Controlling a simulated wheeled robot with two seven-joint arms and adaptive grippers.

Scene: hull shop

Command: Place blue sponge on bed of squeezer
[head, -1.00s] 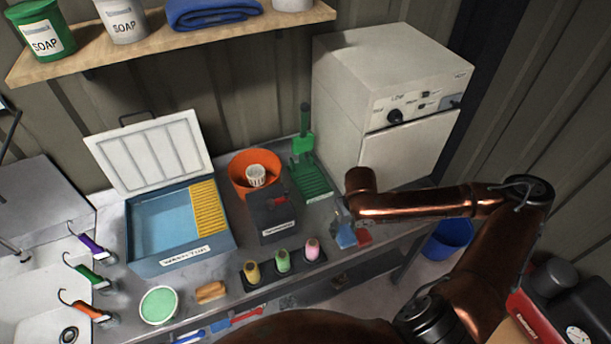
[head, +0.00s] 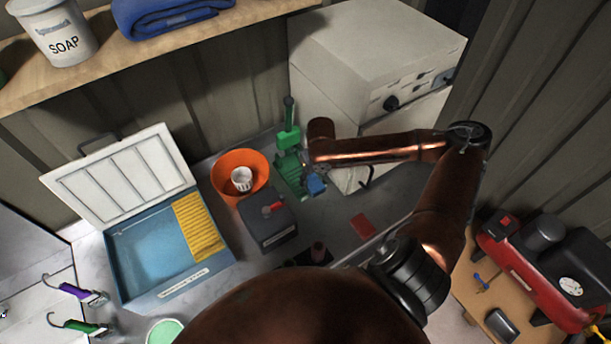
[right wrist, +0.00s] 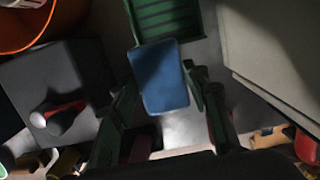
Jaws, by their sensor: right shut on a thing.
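The green squeezer (head: 288,139) stands on the bench beside the white cabinet, its lever upright. Its ridged bed (head: 292,176) also shows at the top of the right wrist view (right wrist: 165,14). My right gripper (head: 309,173) is shut on the blue sponge (head: 316,185), at the front right edge of the bed. In the right wrist view, the sponge (right wrist: 163,85) sits between the fingers, its far end reaching the near edge of the bed. I cannot tell whether it touches the bed. My left gripper is not in view.
A dark grey box with a red knob (head: 267,226) and an orange bowl (head: 222,184) stand left of the squeezer. The white cabinet (head: 340,75) is close behind on the right. A red sponge (head: 363,226) lies on the bench. A blue open-lidded box (head: 150,290) is further left.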

